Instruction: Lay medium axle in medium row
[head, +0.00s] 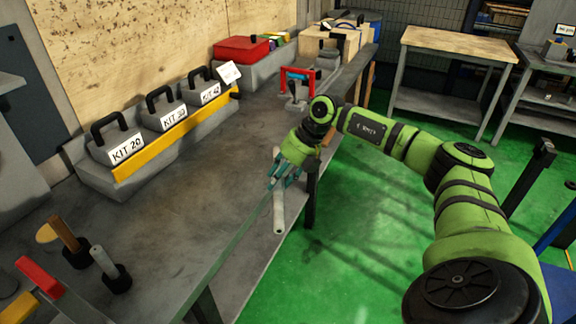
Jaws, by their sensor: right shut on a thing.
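My right gripper (279,180) is at the right edge of the long grey workbench (190,185), its teal fingers pointing down. It is shut on a light grey rod, the axle (279,212). The axle's near end sticks out below the fingers and its far end shows beyond them; the middle is hidden by the fingers. I cannot tell whether the axle touches the bench or hangs just above its edge. I cannot make out a marked medium row in this view. My left gripper is not in view.
Grey kit blocks with black handles, one reading KIT 20 (126,148), stand along the wall behind a yellow bar (165,145). Upright pegs (104,262) stand at lower left. The bench middle is clear.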

